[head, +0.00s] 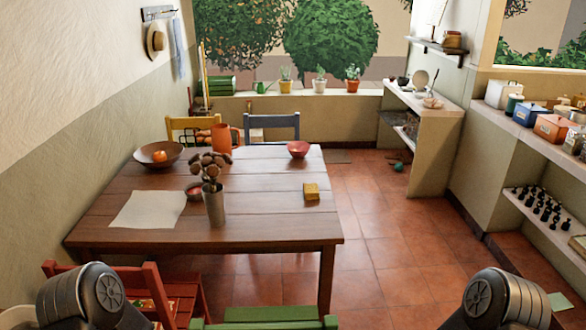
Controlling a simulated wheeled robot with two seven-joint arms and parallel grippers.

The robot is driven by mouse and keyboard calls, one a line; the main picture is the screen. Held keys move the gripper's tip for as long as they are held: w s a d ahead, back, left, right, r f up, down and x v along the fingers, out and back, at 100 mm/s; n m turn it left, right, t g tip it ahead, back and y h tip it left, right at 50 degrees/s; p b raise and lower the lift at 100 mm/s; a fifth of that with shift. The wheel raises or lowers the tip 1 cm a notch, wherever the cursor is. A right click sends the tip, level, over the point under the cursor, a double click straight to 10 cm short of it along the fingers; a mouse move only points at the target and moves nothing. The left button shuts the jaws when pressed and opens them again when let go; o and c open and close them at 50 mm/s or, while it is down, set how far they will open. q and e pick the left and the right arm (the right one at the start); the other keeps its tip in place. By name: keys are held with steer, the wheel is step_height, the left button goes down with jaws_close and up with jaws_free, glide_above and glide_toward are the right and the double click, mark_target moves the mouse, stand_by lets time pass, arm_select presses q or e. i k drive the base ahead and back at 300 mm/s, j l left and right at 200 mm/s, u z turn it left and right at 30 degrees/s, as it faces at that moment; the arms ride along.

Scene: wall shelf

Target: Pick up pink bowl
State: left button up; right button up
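A pink-red bowl (298,149) sits upright on the wooden table (262,207), close to its far right corner. It looks empty, though its inside is small in the head view. A smaller reddish bowl or cup (193,193) stands left of the vase, partly hidden by the flowers. Only rounded dark links of my two arms show at the bottom left and bottom right. Neither gripper is in view.
The table also holds a brown bowl with an orange fruit (158,155), an orange pitcher (221,138), a vase (215,207), paper (148,209) and a yellow block (311,191). Chairs (272,127) stand around it.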

mark_target(298, 149)
steer(key=i+l+z, duration=0.1)
steer(key=l, duration=0.2)
steer(key=i+l, duration=0.1)
steer(key=l, duration=0.2)
steer(key=i+l+z, duration=0.4)
steer(key=i+l, duration=0.2)
steer(key=l, duration=0.15)
steer(key=i+l+z, duration=0.45)
steer(key=i+u, duration=0.15)
steer(key=i, duration=0.35)
steer(key=i+l+u, duration=0.15)
steer(key=i, duration=0.3)
steer(key=i+l+u, duration=0.15)
steer(key=i, duration=0.35)
steer(key=i+u, duration=0.45)
steer(key=i, duration=0.2)
steer(key=i+l+u, duration=0.25)
steer(key=i+u, duration=0.2)
steer(key=i, duration=0.2)
steer(key=i+l+u, duration=0.45)
steer(key=i, duration=0.15)
steer(key=i+l+u, duration=0.4)
steer(key=l, duration=0.25)
steer(key=i, duration=0.1)
